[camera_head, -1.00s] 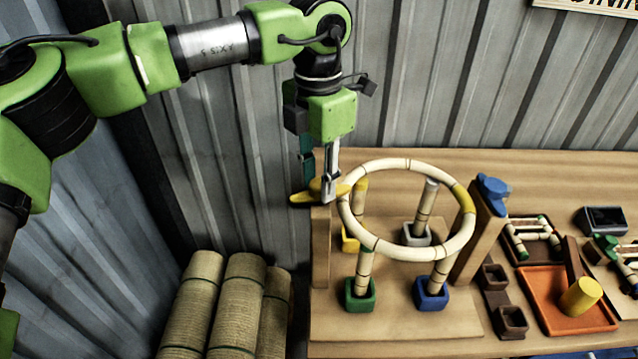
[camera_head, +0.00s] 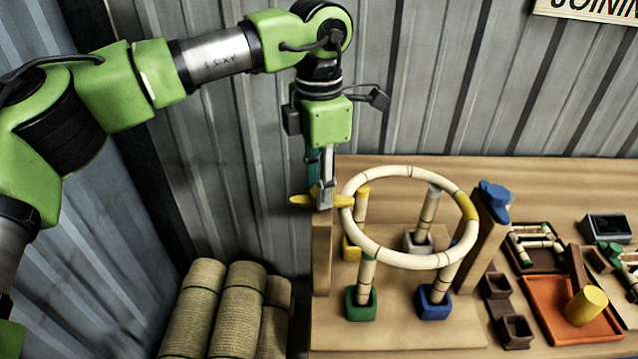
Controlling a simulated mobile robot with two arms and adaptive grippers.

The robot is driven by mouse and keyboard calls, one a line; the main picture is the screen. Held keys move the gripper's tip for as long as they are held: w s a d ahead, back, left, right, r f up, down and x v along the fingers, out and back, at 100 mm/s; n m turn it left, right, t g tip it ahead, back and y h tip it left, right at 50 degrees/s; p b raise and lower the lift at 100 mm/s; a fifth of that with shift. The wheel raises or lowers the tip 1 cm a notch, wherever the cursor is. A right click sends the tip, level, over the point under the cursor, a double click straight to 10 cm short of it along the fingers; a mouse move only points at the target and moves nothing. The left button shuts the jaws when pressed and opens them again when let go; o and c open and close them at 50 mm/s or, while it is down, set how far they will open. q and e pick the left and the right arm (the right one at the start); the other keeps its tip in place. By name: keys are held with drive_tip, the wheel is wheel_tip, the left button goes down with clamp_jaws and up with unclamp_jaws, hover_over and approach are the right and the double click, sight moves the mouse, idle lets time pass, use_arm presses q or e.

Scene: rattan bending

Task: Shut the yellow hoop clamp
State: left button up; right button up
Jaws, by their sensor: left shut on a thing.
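The yellow hoop clamp (camera_head: 303,200) sits on top of the left wooden post (camera_head: 322,252), beside the left edge of the hoop. My left gripper (camera_head: 325,200) points straight down and is shut on the clamp's yellow part. Its fingers hide the middle of the clamp, and whether the clamp is closed over the hoop I cannot tell. The cream rattan hoop (camera_head: 407,260) lies level above several upright rattan legs. My right gripper is not in view.
The legs stand in green (camera_head: 361,304), blue (camera_head: 433,303), yellow and grey sockets. A blue clamp (camera_head: 495,195) tops the right post (camera_head: 480,245). An orange tray (camera_head: 550,312) holds a yellow cylinder (camera_head: 585,306). Rattan rolls (camera_head: 232,310) stand at left. A metal wall is close behind.

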use_arm(q)
drive_tip(key=shift+w+r, duration=0.1)
drive_tip(key=shift+r, duration=0.05)
drive_tip(key=o, duration=1.1)
drive_tip(key=shift+c, duration=0.2)
drive_tip(key=shift+o, duration=0.2)
wheel_tip(320, 180, up, 12)
